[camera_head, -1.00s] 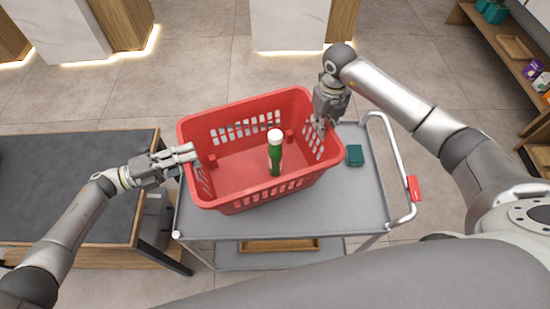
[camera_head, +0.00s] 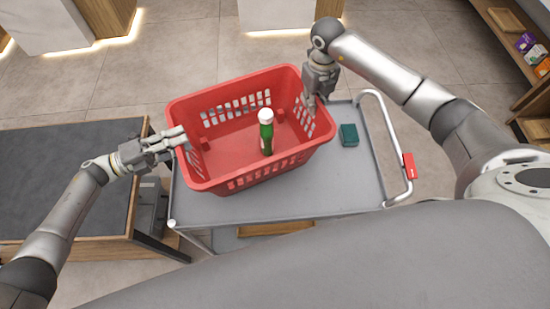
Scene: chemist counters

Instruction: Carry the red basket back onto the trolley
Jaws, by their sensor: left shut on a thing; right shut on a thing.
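The red basket (camera_head: 268,176) is upright over the grey trolley (camera_head: 345,190), covering the left and middle of its top. I cannot tell whether its base touches the trolley. A green bottle with a white cap (camera_head: 266,138) stands inside the basket. My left gripper (camera_head: 182,140) is shut on the basket's left rim. My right gripper (camera_head: 312,101) is shut on the basket's right rim. The basket hides the trolley surface beneath it.
A small dark green box (camera_head: 348,135) lies on the trolley right of the basket. The trolley's handle (camera_head: 385,130) curves along its right side. A dark-topped counter (camera_head: 60,180) stands to the left. Shelves (camera_head: 515,50) stand at the upper right.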

